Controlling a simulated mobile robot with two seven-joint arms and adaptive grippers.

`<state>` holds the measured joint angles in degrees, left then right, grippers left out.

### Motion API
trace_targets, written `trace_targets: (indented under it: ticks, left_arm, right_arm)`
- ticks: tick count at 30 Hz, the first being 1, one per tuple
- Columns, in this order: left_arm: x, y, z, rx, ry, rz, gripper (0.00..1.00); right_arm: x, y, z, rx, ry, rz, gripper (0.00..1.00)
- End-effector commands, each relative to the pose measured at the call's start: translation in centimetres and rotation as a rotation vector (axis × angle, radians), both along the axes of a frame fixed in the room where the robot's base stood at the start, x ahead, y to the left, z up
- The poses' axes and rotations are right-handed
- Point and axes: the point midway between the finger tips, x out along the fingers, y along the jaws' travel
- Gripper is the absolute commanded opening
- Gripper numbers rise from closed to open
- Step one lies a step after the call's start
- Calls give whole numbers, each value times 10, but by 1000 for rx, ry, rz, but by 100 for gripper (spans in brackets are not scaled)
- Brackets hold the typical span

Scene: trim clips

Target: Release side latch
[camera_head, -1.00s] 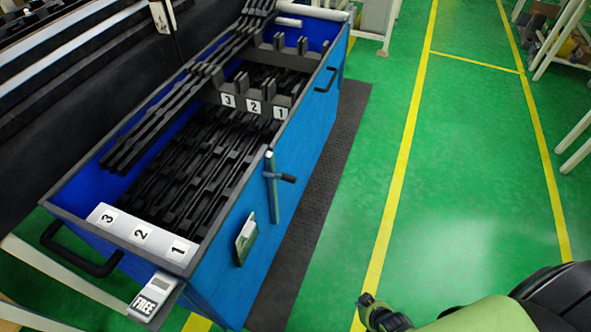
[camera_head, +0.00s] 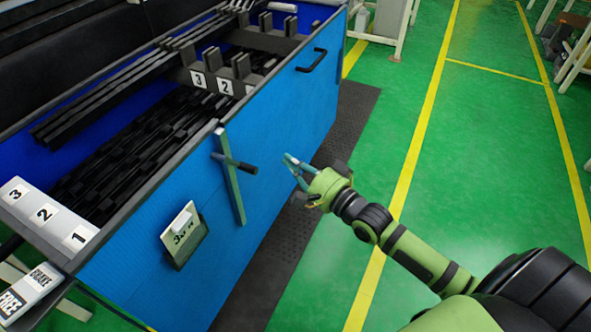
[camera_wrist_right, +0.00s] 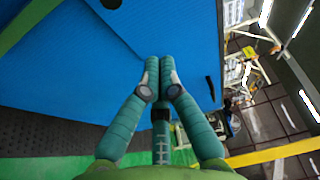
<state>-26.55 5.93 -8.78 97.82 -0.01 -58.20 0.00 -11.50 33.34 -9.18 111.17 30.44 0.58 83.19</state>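The side latch is a flat grey-green bar (camera_head: 229,185) with a black handle (camera_head: 235,162) sticking out. It is mounted on the blue side wall of the cart (camera_head: 285,130). My right gripper (camera_head: 287,158) is to the right of the latch handle, apart from it and pointing toward the blue wall. In the right wrist view its fingertips (camera_wrist_right: 160,62) lie side by side with nothing visible between them, in front of the blue panel (camera_wrist_right: 95,75). I cannot make out the latch clearly in that view. My left gripper is not in view.
A card holder (camera_head: 183,236) hangs on the blue wall below left of the latch. A black cart handle (camera_head: 312,59) is further back. Black trim strips (camera_head: 105,95) lie in the cart. A dark mat (camera_head: 335,130) lies alongside; the green floor (camera_head: 480,150) at right is open.

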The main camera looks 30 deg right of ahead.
Motion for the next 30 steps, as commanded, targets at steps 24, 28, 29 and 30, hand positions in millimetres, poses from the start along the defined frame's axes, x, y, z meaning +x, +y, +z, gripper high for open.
trace_targets:
  ticks: [24,28,29,30]
  left_arm:
    - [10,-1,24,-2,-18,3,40]
    - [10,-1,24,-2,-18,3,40]
    - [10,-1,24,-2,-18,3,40]
    - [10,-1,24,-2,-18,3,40]
  right_arm:
    - [38,52,-3,-2,1,-1,0]
    - [38,52,-3,-4,2,-1,0]
    - [38,52,-3,-4,2,-1,0]
    - [38,52,-3,-4,2,-1,0]
